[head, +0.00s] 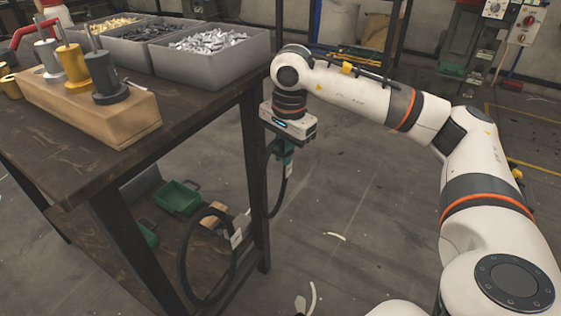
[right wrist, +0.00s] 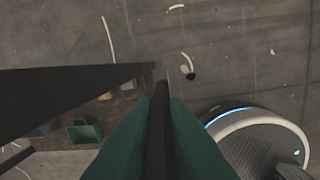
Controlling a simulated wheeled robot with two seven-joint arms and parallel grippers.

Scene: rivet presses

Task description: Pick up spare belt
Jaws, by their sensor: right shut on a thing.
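My right gripper (head: 284,158) hangs just right of the bench's front leg in the head view, below the bench top. It is shut on a thin black belt (head: 280,197), which curves down and left behind the leg. In the right wrist view the belt (right wrist: 159,130) shows edge-on as a dark strip between the green fingers (right wrist: 160,125). A black loop with a white tag (head: 184,262) hangs low, left of the leg. I cannot tell whether this loop joins the held belt. My left gripper is out of view.
The dark bench (head: 190,122) carries grey bins of small metal parts (head: 205,65) and a wooden block with plugs (head: 110,125). Green bins (head: 178,197) sit on its lower shelf. The bench leg (head: 254,185) is close to the gripper. Floor to the right is mostly open.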

